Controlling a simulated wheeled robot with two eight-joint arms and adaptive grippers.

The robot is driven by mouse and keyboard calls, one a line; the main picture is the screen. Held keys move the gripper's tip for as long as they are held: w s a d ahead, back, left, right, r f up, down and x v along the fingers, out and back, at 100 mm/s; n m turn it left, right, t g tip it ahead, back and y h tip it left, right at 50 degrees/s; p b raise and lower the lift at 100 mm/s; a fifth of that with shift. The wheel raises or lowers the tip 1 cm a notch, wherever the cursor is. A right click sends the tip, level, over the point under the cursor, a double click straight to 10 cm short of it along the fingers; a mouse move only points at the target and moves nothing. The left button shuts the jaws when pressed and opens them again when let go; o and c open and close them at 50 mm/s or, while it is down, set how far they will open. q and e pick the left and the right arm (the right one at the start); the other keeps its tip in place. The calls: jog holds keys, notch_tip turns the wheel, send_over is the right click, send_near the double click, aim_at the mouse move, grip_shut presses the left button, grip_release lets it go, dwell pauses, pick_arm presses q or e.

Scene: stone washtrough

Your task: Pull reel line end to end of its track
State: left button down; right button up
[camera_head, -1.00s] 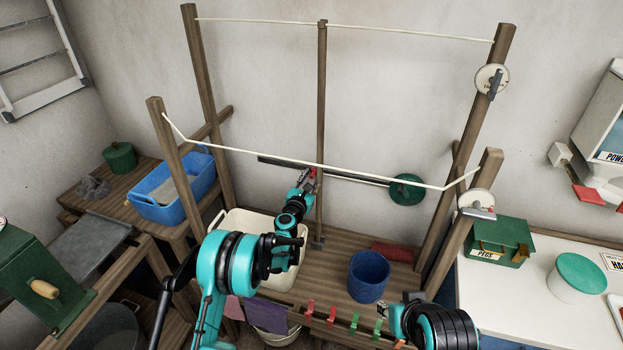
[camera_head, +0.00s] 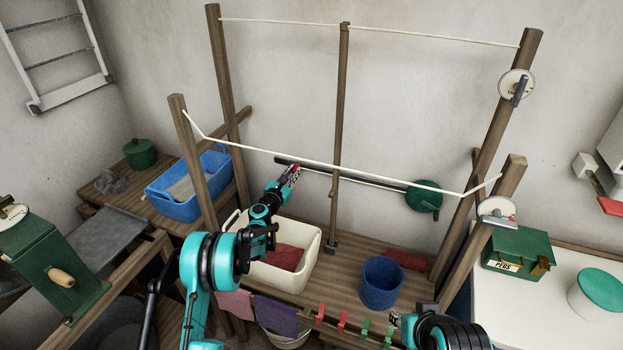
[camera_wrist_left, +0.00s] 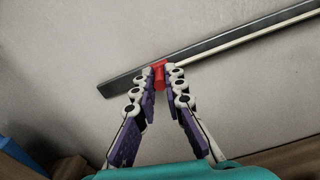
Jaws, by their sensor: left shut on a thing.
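A green reel (camera_head: 422,197) hangs on the back wall at the right end of a dark, straight track (camera_head: 318,170). A pale line (camera_head: 372,183) runs from the reel along the track's lower edge. My left gripper (camera_head: 291,171) is near the track's left end. In the left wrist view my left gripper (camera_wrist_left: 158,78) is shut on the red line end (camera_wrist_left: 159,72), just under the track (camera_wrist_left: 210,50). A short stretch of track shows left of the red end. My right gripper (camera_head: 396,319) is low at the front; its fingers are not clear.
A wooden frame with a middle post (camera_head: 339,140) and a front cord (camera_head: 340,168) stands before the track. Below are a cream tub (camera_head: 312,250) with red cloth, a blue bucket (camera_head: 381,283) and hanging pegs (camera_head: 342,322). A blue basin (camera_head: 178,203) is left.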

aim_at(283, 162)
pick_arm(q)
jog(key=a, duration=0.2)
jog(key=w+a, duration=0.1)
jog(key=a, duration=0.1)
jog(key=w+a, duration=0.1)
jog(key=a, duration=0.1)
jog(key=c, duration=1.6)
grip_release()
jog(key=shift+w+d, duration=0.1)
jog(key=shift+o, duration=0.2)
jog(key=v, duration=1.2)
